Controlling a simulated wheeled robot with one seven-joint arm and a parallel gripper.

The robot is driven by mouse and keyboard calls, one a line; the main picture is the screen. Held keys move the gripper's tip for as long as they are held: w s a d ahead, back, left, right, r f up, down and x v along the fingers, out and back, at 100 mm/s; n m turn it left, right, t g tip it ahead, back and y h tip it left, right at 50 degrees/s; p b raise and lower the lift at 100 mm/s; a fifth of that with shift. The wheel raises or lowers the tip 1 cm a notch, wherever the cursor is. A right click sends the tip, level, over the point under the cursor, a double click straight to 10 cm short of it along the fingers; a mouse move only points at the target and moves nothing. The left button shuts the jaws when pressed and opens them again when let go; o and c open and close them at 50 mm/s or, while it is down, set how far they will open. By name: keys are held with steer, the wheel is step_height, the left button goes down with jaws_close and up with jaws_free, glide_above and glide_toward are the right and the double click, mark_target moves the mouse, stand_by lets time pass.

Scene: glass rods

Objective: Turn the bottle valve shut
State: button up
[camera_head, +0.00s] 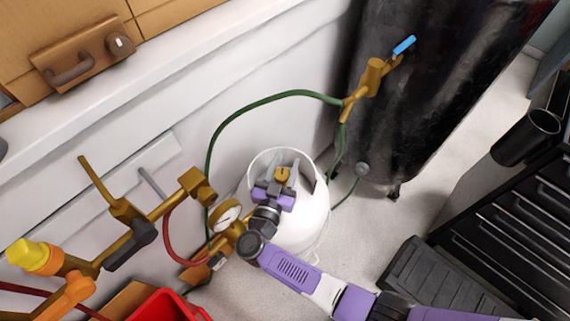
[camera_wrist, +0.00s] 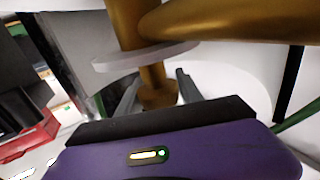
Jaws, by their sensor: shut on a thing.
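The white gas bottle (camera_head: 309,222) stands on the floor beside the wall, with an open collar around its top. Its brass valve (camera_head: 283,174) shows inside the collar, between the grey fingers of my gripper (camera_head: 284,165). My gripper is shut on the valve. In the wrist view, the two fingers of my gripper (camera_wrist: 157,90) stand either side of the brass valve stem (camera_wrist: 152,76), below a pale disc (camera_wrist: 145,56). The finger contact faces are partly hidden by the purple gripper body.
A pressure gauge (camera_head: 228,215) on brass fittings sits left of the bottle. A green hose (camera_head: 260,97) arches to a brass valve with a blue handle (camera_head: 404,45) by the black tank (camera_head: 430,95). A red bin (camera_head: 168,306) and black drawers (camera_head: 510,215) stand nearby.

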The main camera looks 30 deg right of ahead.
steer(key=o, duration=1.4)
steer(key=shift+r, duration=0.1)
step_height(320, 180, up, 20)
steer(key=p, duration=0.4)
